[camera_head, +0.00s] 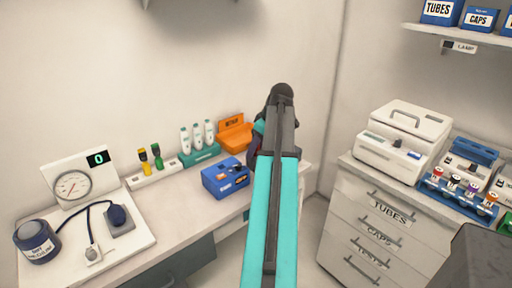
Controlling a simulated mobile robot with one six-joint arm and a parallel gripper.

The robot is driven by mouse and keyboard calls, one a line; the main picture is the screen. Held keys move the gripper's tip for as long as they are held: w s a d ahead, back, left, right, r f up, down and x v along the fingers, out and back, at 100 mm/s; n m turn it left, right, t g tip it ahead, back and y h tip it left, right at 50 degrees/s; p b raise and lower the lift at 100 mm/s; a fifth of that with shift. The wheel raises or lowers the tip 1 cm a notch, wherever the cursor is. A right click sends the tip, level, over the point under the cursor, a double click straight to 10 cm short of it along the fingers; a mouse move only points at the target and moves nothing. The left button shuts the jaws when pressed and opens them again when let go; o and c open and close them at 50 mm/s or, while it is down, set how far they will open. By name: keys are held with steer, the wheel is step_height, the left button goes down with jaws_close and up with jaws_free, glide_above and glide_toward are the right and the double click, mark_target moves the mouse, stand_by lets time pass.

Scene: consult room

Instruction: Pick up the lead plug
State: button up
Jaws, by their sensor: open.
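I cannot single out the lead plug with certainty. A yellow plug-like piece with a dark top (145,162) and a green one with a dark top (157,156) stand upright in a white strip (150,178) on the left counter. A blue box (225,178) with small coloured marks on its front stands to their right. My teal and grey arm rises through the middle of the view and covers the counter's right part. My gripper's fingers do not show; the arm hides what lies behind it.
A gauge board (130,240) with a dark cuff and tube is at left. White bottles in a teal rack (201,154) and an orange bin (235,138) stand at the back. The right drawer cabinet (375,235) carries a white machine (402,138) and a blue tube rack (455,199).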

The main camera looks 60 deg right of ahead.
steer(key=shift+c, duration=0.4)
steer(key=c, duration=1)
steer(key=shift+r, duration=0.2)
steer(key=shift+w+r+b, duration=0.1)
steer(key=shift+r+b, duration=0.35)
steer(key=shift+r, duration=1.15)
steer(key=s+a, duration=0.2)
steer(key=s, duration=0.3)
steer(key=s+a+r+b, duration=0.1)
steer(key=s+a, duration=0.1)
steer(key=s, duration=0.3)
steer(key=s+a+b, duration=0.1)
steer(key=s+a, duration=0.1)
steer(key=s, duration=0.3)
steer(key=shift+r, duration=0.2)
steer(key=shift+r, duration=0.2)
steer(key=shift+r+p, duration=1.55)
steer(key=shift+r, duration=0.4)
